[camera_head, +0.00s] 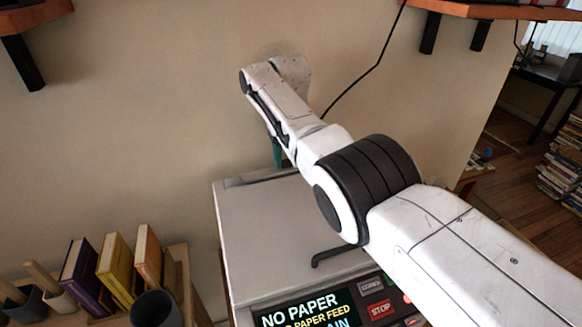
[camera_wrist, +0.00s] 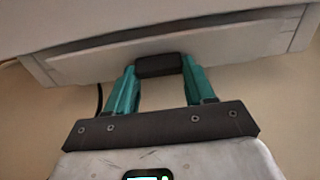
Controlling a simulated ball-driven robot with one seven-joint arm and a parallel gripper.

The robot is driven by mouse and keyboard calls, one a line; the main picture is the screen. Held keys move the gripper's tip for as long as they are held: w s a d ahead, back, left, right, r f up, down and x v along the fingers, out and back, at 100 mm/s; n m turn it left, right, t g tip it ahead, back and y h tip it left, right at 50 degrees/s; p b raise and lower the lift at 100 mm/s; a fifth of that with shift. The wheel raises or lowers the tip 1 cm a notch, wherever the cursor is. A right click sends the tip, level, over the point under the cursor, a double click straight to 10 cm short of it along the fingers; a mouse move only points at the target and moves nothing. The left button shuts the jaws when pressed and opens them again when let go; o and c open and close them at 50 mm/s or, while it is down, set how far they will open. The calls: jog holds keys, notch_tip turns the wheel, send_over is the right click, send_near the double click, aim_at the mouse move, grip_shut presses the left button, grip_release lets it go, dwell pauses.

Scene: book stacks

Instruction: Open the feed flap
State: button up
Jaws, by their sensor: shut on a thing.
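The copier (camera_head: 262,232) is a pale grey machine against the wall, with a lit screen that reads NO PAPER. In the wrist view, its pale feed flap (camera_wrist: 90,68) spans the upper part, with a dark gap (camera_wrist: 180,27) along one long edge. A short black handle (camera_wrist: 159,66) is on the flap. My gripper (camera_wrist: 158,72) has its teal fingers at both ends of this handle and is shut on it. In the head view, my gripper (camera_head: 277,152) shows only as a teal finger behind the copier's far edge; the flap and handle are hidden there.
A wooden organiser (camera_head: 180,262) with books and dark cups stands left of the copier. Shelves (camera_head: 30,14) with black brackets hang at both upper corners. A black cable (camera_head: 362,78) runs down the wall behind my arm. Stacked books (camera_head: 563,165) stand far right.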

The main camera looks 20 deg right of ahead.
jog(key=shift+a+f+b, duration=0.15)
jog(key=shift+a+b, duration=0.15)
jog(key=shift+b, duration=0.95)
jog(key=shift+s+r, duration=0.1)
jog(key=shift+r, duration=0.15)
jog(key=o, duration=0.9)
jog(key=shift+s+r, duration=0.1)
jog(key=shift+o, duration=0.7)
jog(key=shift+d, duration=0.15)
notch_tip(320, 180, up, 11)
jog(key=p, duration=0.4)
jog(key=shift+p, duration=0.35)
jog(key=shift+f, duration=0.2)
